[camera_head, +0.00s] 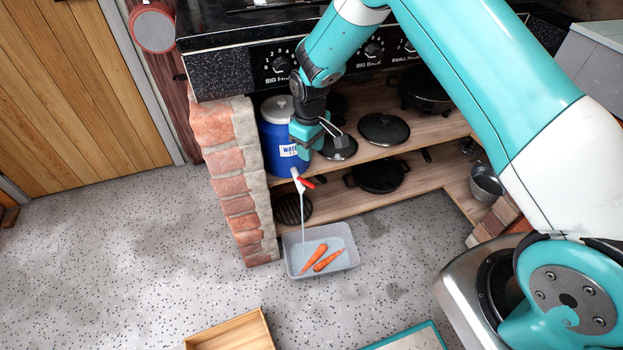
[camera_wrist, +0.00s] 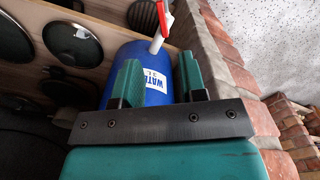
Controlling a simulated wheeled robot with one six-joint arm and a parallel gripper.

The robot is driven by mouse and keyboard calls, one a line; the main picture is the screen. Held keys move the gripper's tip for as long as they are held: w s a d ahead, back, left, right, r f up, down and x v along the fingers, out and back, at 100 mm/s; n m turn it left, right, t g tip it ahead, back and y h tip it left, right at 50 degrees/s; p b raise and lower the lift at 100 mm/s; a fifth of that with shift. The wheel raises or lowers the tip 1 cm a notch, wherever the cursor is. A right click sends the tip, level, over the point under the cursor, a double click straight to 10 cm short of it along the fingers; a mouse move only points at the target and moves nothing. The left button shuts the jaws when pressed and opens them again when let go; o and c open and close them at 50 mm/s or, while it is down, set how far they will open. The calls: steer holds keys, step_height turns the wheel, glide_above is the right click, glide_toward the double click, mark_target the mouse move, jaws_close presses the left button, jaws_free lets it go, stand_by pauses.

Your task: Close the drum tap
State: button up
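The blue water drum (camera_head: 271,140) with a grey lid stands on the upper shelf beside the brick pillar. Its white tap with a red lever (camera_head: 306,183) sticks out low on the front, and a thin stream of water runs down from it into a clear plastic tub (camera_head: 347,262) on the floor. The red lever also shows at the top of the wrist view (camera_wrist: 166,16). My gripper (camera_head: 331,134) is at the drum's upper right, above the tap. Its fingers are apart in the wrist view (camera_wrist: 160,75), with the drum (camera_wrist: 150,57) beyond them and nothing held.
Two carrots (camera_head: 320,257) lie in the tub. The brick pillar (camera_head: 231,180) borders the drum on the left. Lids and pans (camera_head: 384,129) sit on the shelves to the right. The stove front (camera_head: 225,72) overhangs above. A wooden box (camera_head: 232,333) stands on the floor in front.

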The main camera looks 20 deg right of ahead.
mark_target(310, 184)
step_height(310, 184, down, 12)
steer(key=shift+a+f+b, duration=0.1)
steer(key=shift+f+b, duration=0.15)
steer(key=shift+b, duration=0.6)
jaws_close()
